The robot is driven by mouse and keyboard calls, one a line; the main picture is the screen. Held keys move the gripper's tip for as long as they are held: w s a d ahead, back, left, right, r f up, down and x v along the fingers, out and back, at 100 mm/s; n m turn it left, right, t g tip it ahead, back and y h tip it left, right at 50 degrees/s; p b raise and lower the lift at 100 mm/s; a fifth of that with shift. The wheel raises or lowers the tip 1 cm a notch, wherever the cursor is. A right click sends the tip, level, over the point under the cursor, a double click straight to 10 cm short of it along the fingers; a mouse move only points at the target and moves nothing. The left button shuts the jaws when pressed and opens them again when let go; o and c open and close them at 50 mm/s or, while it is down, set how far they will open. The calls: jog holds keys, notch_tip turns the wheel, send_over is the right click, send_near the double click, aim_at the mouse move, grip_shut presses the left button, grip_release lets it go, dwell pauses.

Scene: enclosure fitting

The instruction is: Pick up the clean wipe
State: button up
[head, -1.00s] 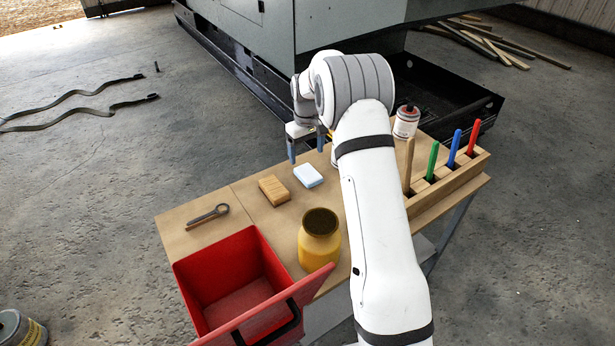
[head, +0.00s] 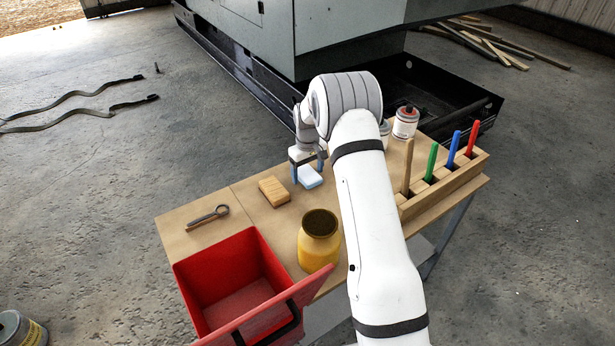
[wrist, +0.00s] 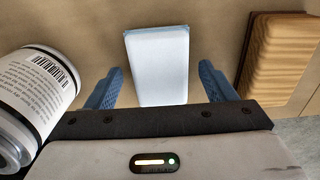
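The clean wipe is a folded white-and-pale-blue pad (head: 310,177) lying flat on the wooden table. In the wrist view the wipe (wrist: 158,65) lies ahead, between the lines of the two blue fingers. My gripper (head: 308,172) is low over the table at the wipe. In the wrist view my gripper (wrist: 160,85) is open, with a finger to each side and a gap between each finger and the wipe. The near end of the wipe is hidden by the gripper body in the wrist view.
A brown block (head: 274,191) lies left of the wipe. A white can (wrist: 38,105) is close beside the gripper. A wooden rack (head: 450,185) holds coloured sticks.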

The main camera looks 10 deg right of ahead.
jog(key=shift+r, duration=0.1)
jog(key=c, duration=1)
